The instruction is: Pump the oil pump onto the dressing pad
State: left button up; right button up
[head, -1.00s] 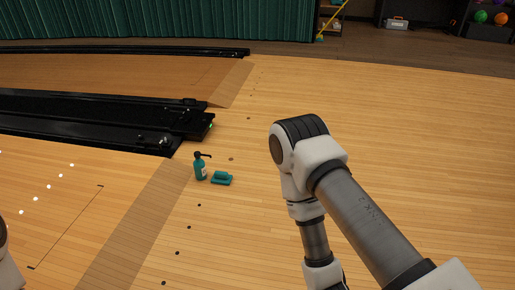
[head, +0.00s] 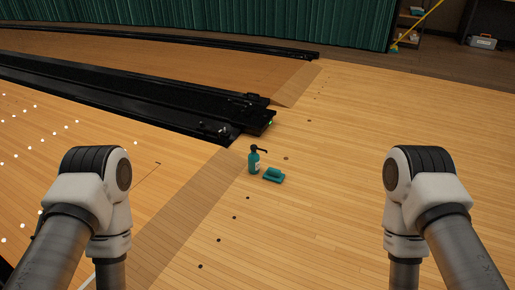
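The oil pump (head: 254,162) is a teal bottle with a black pump head and a pale label. It stands upright on the wooden floor near the middle of the head view, its nozzle pointing right. The dressing pad (head: 273,175) is a teal block with a raised grip on top. It lies on the floor just right of and nearer than the bottle. My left arm is at the left and my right arm at the right, both well apart from these things. Both grippers are below the picture, out of view.
A black gutter (head: 165,100) ends just behind and left of the bottle. A second black gutter (head: 220,38) runs farther back, before a green curtain (head: 300,22). A toolbox (head: 482,42) and shelf stand at the far right. The floor between my arms and to the right is clear.

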aim_at(253, 147)
jog(key=i+l+u, duration=0.2)
jog(key=i+l, duration=0.6)
jog(key=i, duration=0.4)
jog(key=i+l+u, duration=0.2)
jog(key=i+l, duration=0.8)
jog(key=i, duration=0.1)
